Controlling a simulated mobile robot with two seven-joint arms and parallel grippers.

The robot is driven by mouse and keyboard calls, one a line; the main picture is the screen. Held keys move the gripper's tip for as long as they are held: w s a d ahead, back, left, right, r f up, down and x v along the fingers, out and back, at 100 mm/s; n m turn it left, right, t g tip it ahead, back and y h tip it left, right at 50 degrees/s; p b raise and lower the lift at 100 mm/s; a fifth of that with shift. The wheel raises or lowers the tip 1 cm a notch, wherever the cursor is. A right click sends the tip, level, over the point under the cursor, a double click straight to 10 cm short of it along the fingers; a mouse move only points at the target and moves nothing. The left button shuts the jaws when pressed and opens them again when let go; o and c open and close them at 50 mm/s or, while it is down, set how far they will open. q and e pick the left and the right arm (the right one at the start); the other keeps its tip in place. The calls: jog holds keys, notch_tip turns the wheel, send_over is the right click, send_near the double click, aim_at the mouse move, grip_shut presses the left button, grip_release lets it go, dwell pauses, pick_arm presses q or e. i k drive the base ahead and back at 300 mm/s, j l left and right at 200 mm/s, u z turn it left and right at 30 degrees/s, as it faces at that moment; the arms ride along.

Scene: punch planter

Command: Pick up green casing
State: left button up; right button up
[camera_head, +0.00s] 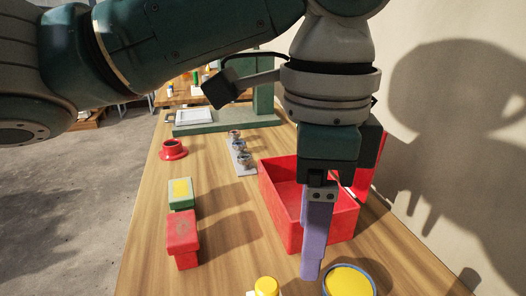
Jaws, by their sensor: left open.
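The green casing (181,193) is a small green block with a yellow patch on top. It sits on the left side of the wooden table (150,250), just behind a red casing (182,232). My left gripper (312,262) points down at the right, in front of the red bin, well to the right of the green casing and apart from it. It is open, with nothing seen in it; one finger largely hides the other. My right gripper is not in view.
A red open bin (278,198) stands right of the casings, partly hidden by my left gripper. A red round part (172,150), a strip of metal parts (240,154) and a green press (228,125) are further back. A yellow-filled round container (348,282) and a yellow-capped item (266,287) are in front.

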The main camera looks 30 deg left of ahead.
aim_at(182, 197)
jog(key=u, duration=1.45)
